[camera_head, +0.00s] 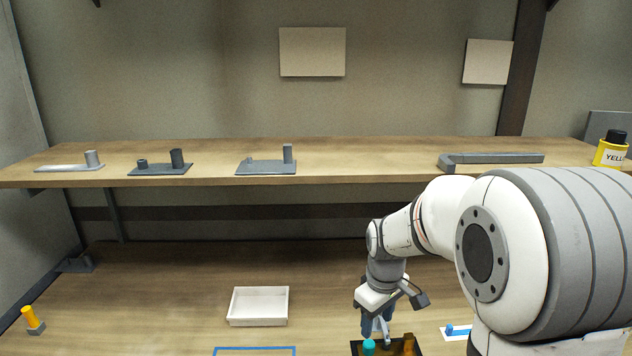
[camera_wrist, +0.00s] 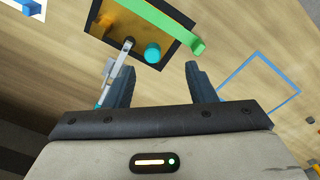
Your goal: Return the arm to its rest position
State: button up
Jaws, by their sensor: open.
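My gripper (camera_head: 376,325) reaches down over the lower table near a black-rimmed tray (camera_head: 356,346) at the bottom of the head view. In the wrist view my gripper (camera_wrist: 160,84) has its two dark fingers well apart, with nothing held between them. The tray (camera_wrist: 96,36) is beyond the fingertips. A teal cylinder (camera_wrist: 153,53) stands at the tray, and a green bar (camera_wrist: 178,28) lies across its edge. A grey tool-like piece (camera_wrist: 113,72) is beside the left finger; I cannot tell whether they touch.
A white open box (camera_head: 259,322) and a blue outlined square (camera_head: 255,351) are left of my gripper. The upper shelf (camera_head: 330,148) carries several grey fixtures and a yellow pot (camera_head: 610,152). An orange-topped peg (camera_head: 32,319) stands far left. The table's left middle is clear.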

jog(key=s+r+m+t, duration=0.1)
jog(key=s+r+m, duration=0.2)
jog(key=s, duration=0.6)
jog(key=s+r+m+t, duration=0.1)
jog(key=s+r+m, duration=0.3)
jog(key=s, duration=0.5)
jog(key=shift+d+m, duration=0.3)
jog(key=shift+d, duration=0.1)
